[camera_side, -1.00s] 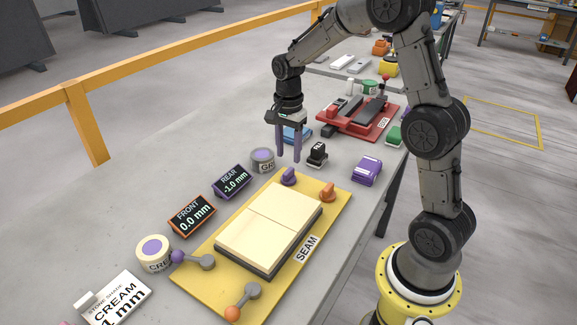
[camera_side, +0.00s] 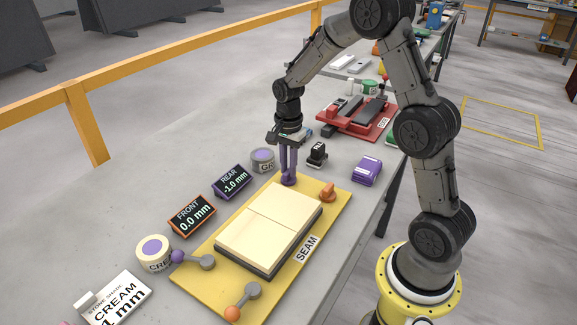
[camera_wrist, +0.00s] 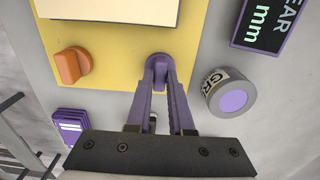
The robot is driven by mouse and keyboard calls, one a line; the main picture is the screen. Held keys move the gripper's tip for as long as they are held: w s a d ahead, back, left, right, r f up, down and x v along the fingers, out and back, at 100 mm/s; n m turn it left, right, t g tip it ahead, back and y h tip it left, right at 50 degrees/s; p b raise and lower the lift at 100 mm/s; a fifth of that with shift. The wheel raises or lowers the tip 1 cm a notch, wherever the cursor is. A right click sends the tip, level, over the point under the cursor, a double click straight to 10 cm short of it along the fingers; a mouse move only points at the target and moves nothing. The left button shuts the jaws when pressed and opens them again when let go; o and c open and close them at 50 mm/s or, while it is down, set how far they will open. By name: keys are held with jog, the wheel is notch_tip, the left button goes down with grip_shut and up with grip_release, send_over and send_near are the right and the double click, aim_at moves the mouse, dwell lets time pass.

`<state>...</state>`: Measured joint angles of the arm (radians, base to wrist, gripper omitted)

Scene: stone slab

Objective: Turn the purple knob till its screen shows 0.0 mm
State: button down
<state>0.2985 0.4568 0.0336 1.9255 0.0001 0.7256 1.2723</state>
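The purple knob (camera_side: 288,181) is at the far corner of the yellow plate (camera_side: 335,205). The purple-framed REAR screen (camera_side: 232,182) reads -1.0 mm. My gripper (camera_side: 288,172) points down at the knob, with its purple fingers on either side of it. In the wrist view, the fingertips (camera_wrist: 160,76) close in on the knob (camera_wrist: 158,62) and look shut on it, hiding part of its grip. The REAR screen (camera_wrist: 266,22) is cut off in that view.
An orange knob (camera_side: 327,192) sits beside it on the plate. The orange-framed FRONT screen (camera_side: 192,215) reads 0.0 mm. Two cream slabs (camera_side: 270,222) lie on the plate. A round tin (camera_side: 262,160), black stamp-like object (camera_side: 317,154) and purple block (camera_side: 367,171) stand nearby.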

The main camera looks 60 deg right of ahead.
jog(key=shift+n, duration=0.4)
jog(key=n, duration=1.4)
jog(key=shift+n, duration=0.4)
jog(key=shift+r+n, duration=0.1)
jog(key=shift+n, duration=2)
jog(key=c, duration=0.8)
grip_release()
